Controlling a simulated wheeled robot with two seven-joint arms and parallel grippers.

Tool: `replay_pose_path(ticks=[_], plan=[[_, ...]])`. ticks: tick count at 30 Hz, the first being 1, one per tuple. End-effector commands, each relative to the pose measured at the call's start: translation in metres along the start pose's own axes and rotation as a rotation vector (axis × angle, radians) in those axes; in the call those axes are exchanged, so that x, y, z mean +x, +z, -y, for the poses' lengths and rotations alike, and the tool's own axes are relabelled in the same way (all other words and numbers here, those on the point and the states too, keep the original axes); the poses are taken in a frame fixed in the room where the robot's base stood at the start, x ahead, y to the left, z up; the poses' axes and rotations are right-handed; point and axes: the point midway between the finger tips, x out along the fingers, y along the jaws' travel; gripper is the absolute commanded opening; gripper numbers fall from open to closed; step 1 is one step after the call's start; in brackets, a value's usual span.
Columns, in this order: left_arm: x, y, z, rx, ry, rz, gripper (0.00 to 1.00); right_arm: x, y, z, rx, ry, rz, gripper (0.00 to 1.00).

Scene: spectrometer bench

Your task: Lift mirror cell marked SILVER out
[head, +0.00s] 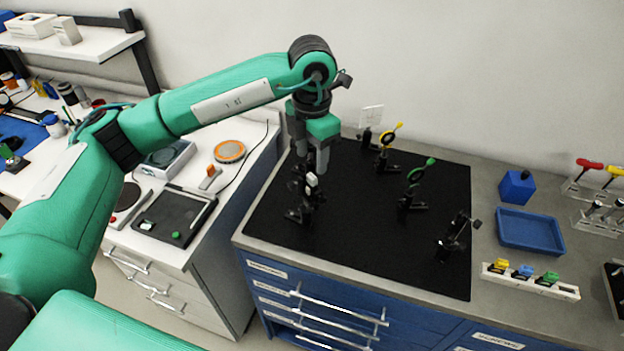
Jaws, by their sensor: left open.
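My left gripper (314,163) points down over the left part of the black breadboard (345,238). Its jaws are open, directly above a dark optic mount (301,208). A small pale piece (312,180) shows at the top of this mount, close below the fingertips. I cannot tell whether the fingers touch it. No SILVER marking is legible, so I cannot tell which mount holds that cell. Other mounts on the board include one with a yellow ring (391,136), one with a green ring (421,171) and a dark one (456,236). My right gripper is not in view.
A blue tray (531,231) and a blue block (517,186) sit right of the board. A white rack (563,292) with yellow, blue and green pieces is near the front edge. Screwdrivers stand at far right.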

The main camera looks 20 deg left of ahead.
Motion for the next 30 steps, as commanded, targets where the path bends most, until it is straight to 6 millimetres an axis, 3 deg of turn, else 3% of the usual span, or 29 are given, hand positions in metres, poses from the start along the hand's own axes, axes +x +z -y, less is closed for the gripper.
replay_pose_path(ticks=[2,5,15,23,30], plan=[[0.002,0.0,-0.001,0.0,0.0,0.0,0.49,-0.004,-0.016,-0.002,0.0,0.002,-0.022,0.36],[0.01,-0.001,-0.003,0.0,-0.002,-0.003,0.49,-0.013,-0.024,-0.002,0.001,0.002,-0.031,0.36],[0.049,-0.001,-0.007,0.001,-0.002,-0.001,0.49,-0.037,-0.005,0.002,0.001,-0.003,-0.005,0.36],[0.053,0.0,-0.007,0.001,-0.001,0.001,0.49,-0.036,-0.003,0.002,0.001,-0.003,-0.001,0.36],[0.053,0.0,-0.007,0.001,-0.001,0.001,0.04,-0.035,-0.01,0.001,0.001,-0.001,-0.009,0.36]])
